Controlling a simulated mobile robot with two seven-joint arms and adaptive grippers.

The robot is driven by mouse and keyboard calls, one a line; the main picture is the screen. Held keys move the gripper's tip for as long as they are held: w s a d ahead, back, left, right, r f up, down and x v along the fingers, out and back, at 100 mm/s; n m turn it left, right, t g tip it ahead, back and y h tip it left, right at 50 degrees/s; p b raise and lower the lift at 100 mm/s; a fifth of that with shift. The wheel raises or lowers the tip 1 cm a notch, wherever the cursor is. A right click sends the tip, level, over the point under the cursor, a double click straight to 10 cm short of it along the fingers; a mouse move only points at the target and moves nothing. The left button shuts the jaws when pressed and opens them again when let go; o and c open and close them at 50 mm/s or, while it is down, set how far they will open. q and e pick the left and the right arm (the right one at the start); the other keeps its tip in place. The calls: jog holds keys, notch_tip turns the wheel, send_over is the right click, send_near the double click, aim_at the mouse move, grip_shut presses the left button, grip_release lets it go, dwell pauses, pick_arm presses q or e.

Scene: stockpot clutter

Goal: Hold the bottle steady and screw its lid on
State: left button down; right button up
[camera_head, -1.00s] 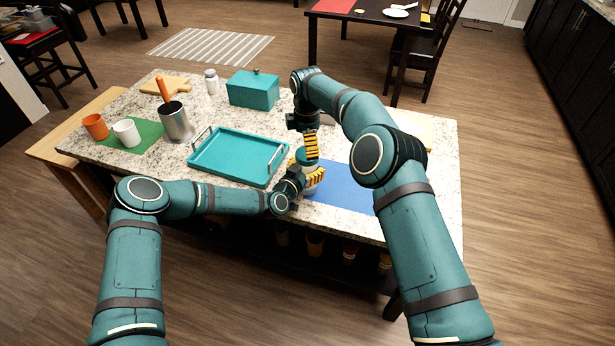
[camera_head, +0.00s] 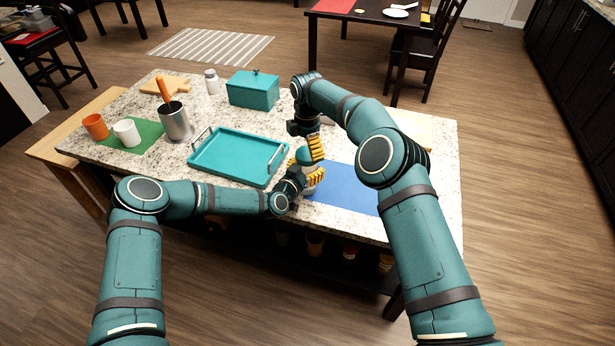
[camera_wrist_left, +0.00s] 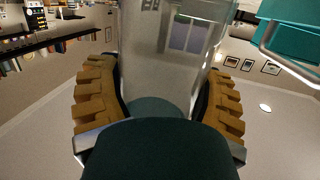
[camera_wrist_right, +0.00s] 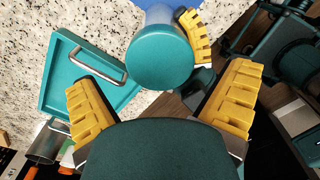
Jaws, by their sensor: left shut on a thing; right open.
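The bottle is a pale grey, glossy cylinder (camera_wrist_left: 170,55) standing at the left edge of the blue mat (camera_head: 345,187). My left gripper (camera_head: 308,185) is shut around its body. In the left wrist view the yellow pads press on both sides of it. The teal lid (camera_wrist_right: 160,55) sits on top of the bottle and also shows in the head view (camera_head: 304,155). How tightly it is seated cannot be told. My right gripper (camera_wrist_right: 162,105) is open and empty above the lid, its fingers apart and clear of it.
A teal tray (camera_head: 195,160) with metal handles lies left of the bottle. Behind it are a teal box (camera_head: 253,90), a white-lidded jar (camera_head: 211,82) and a metal pot (camera_head: 177,122). Orange (camera_head: 95,126) and white (camera_head: 127,132) cups stand at left. The blue mat's right part is free.

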aim_at(307, 153)
jog(key=shift+f, duration=1.9)
jog(key=c, duration=1.3)
jog(key=shift+o, duration=0.2)
jog(key=m, duration=0.3)
jog(key=o, duration=1.3)
jog(key=shift+c, duration=0.2)
jog(key=shift+r, duration=0.1)
